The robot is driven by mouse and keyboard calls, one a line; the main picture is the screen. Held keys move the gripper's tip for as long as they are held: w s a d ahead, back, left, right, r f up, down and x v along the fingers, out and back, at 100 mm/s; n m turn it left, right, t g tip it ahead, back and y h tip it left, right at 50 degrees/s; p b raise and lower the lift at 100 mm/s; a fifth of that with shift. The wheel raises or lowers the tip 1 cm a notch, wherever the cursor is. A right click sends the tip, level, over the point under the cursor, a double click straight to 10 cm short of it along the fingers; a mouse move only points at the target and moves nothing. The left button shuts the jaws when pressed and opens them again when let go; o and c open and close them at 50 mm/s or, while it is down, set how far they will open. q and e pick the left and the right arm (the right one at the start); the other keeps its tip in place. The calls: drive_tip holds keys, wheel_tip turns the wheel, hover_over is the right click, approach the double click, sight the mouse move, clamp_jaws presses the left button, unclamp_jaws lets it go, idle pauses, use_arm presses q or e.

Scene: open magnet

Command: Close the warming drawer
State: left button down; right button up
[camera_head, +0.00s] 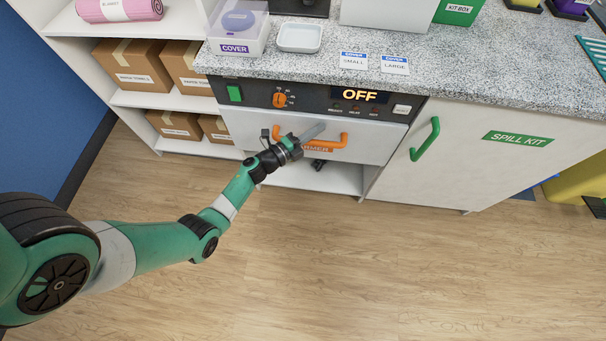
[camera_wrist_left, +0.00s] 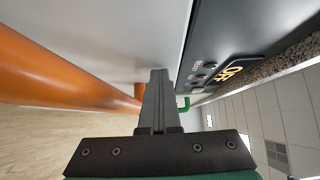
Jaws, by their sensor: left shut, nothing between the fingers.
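The warming drawer (camera_head: 348,155) has a white front with an orange bar handle (camera_head: 341,140) and sits under a dark control panel. From this angle it looks shut or nearly shut; I cannot tell if a gap is left. My left gripper (camera_head: 308,133) is shut and empty in front of the drawer, near the middle of the handle, and covers part of it. In the left wrist view my left gripper (camera_wrist_left: 158,92) points along the white drawer front (camera_wrist_left: 110,35), with the orange handle (camera_wrist_left: 50,75) at its left. I cannot tell whether the fingers touch the front. My right gripper is not in view.
The control panel (camera_head: 318,100) shows "OFF" and has a green switch and an orange knob. An open shelf (camera_head: 332,177) lies below the drawer. A green cabinet handle (camera_head: 425,139) sticks out at the right. Shelves with boxes stand at the left. The wood floor (camera_head: 330,270) is clear.

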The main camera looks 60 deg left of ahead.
use_arm(q)
drive_tip(key=shift+s+d, duration=0.1)
drive_tip(key=s+d+p, duration=0.4)
drive_tip(key=s, duration=0.8)
drive_tip(key=shift+d+p, duration=0.3)
drive_tip(key=shift+d, duration=0.05)
